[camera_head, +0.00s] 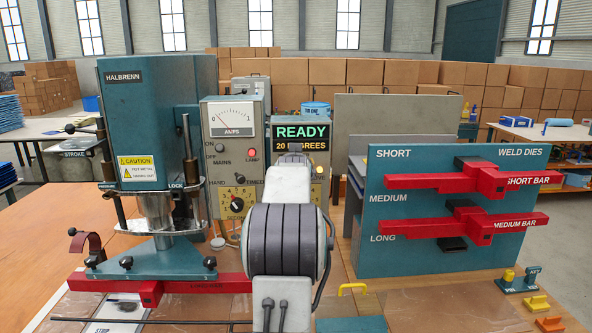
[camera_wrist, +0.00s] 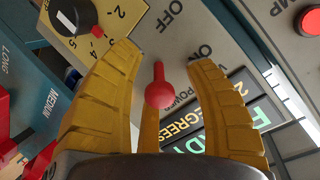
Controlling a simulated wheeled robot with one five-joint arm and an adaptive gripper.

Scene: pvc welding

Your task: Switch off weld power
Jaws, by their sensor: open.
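The weld power switch is a red lever with a ball end (camera_wrist: 160,92) on a grey panel (camera_wrist: 222,28) in the wrist view. OFF and ON are printed beside it, and a partly hidden label reads POWER. My gripper (camera_wrist: 165,60) is open, with its yellow fingers on either side of the lever. I cannot tell whether they touch it, or which position the lever is in. In the head view my arm hides the switch, below the green READY display (camera_head: 302,132). The display also shows in the wrist view (camera_wrist: 245,125).
The blue welding machine (camera_head: 150,110) and AMPS meter box (camera_head: 232,120) stand left of my arm. The blue die rack (camera_head: 400,250) with red bars stands right.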

